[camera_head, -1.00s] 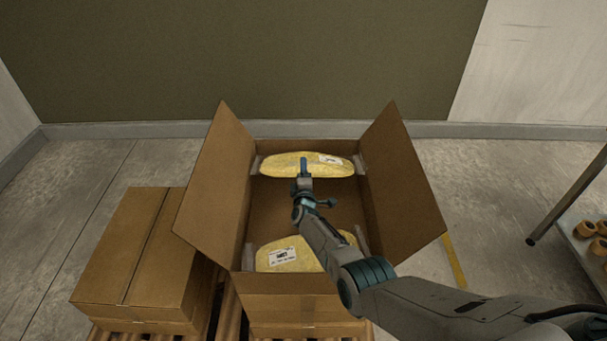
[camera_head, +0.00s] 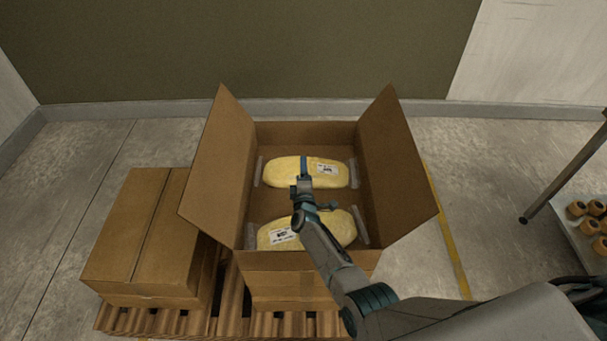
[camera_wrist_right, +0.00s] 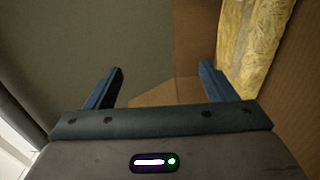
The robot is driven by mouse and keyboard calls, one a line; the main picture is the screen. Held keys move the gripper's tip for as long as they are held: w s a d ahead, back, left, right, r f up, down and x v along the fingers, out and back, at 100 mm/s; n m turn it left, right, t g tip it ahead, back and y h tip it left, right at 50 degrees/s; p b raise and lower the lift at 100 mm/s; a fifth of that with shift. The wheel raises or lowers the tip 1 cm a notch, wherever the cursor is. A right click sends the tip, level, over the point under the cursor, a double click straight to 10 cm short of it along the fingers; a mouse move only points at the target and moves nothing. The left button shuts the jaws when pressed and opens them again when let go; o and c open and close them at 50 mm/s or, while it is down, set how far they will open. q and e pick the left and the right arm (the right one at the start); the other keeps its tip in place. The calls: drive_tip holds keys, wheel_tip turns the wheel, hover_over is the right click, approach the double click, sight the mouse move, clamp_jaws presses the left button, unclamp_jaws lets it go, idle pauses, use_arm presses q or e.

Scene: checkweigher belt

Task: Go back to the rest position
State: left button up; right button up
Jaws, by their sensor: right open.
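An open cardboard box (camera_head: 400,192) stands in the middle of the head view with its side flaps spread outward. Two yellow packs with white labels lie in it: a far pack (camera_head: 283,172) and a near pack (camera_head: 338,228). My right gripper (camera_head: 314,187) is open and empty in front of the packs in this view, hiding small parts of both. Its height over them is hard to tell. In the right wrist view its two fingers (camera_wrist_right: 160,84) are apart with nothing between them, and a yellow pack (camera_wrist_right: 252,40) shows at the right. My left gripper is not in view.
A closed cardboard box (camera_head: 140,235) stands left of the open one, on a slatted wooden or roller surface (camera_head: 228,305). A metal-legged rack (camera_head: 570,170) with several tape rolls (camera_head: 590,210) is at the right. A wall (camera_head: 250,45) stands behind. Floor is clear between box and rack.

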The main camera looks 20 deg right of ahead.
drive_tip(key=shift+v, duration=1.15)
